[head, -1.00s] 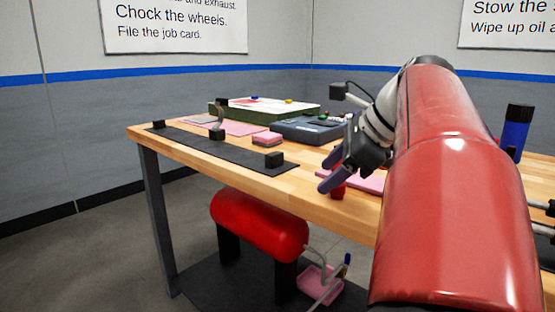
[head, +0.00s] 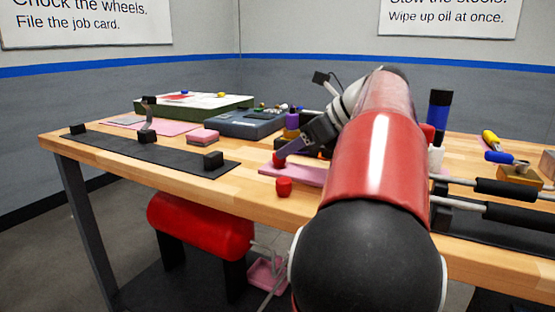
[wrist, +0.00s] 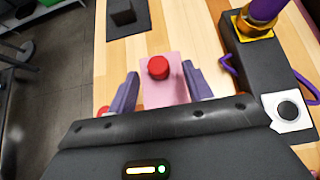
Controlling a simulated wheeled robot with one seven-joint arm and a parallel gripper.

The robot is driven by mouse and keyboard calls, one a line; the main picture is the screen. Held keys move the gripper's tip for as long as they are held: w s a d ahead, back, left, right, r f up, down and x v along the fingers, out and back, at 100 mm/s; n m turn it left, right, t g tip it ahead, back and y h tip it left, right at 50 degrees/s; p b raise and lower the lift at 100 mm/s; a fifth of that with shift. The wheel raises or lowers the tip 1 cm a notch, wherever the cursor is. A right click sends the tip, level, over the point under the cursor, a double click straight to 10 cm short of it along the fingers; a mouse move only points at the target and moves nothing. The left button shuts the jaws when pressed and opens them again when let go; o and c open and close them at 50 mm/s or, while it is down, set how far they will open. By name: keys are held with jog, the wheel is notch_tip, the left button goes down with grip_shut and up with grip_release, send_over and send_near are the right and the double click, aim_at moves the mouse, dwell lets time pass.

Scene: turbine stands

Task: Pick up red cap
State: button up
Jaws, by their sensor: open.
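A red cap (wrist: 158,67) sits at the far end of a pink mat (wrist: 165,95) in the wrist view. My gripper (wrist: 160,72) is open, its purple fingers pointing toward the cap from either side, with nothing held. In the head view, my gripper (head: 291,155) is low over the pink mat (head: 300,174), and a red cap (head: 280,160) shows by its fingertip. Another red cap (head: 284,187) stands on bare wood near the table's front edge. A red piece (wrist: 103,111) shows partly beside the left finger in the wrist view.
A black strip with blocks (head: 213,161) and a pink block (head: 202,136) lie to the left. A blue-grey tray (head: 245,123) is behind. A dark fixture with a purple-handled part (wrist: 262,12) stands right of my gripper in the wrist view.

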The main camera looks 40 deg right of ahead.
jog(key=b+x, duration=0.2)
jog(key=x, duration=0.2)
jog(key=shift+s+a, duration=0.1)
jog(key=shift+w+a+b, duration=0.1)
jog(key=shift+w+b, duration=0.1)
jog(key=shift+b, duration=0.1)
grip_shut()
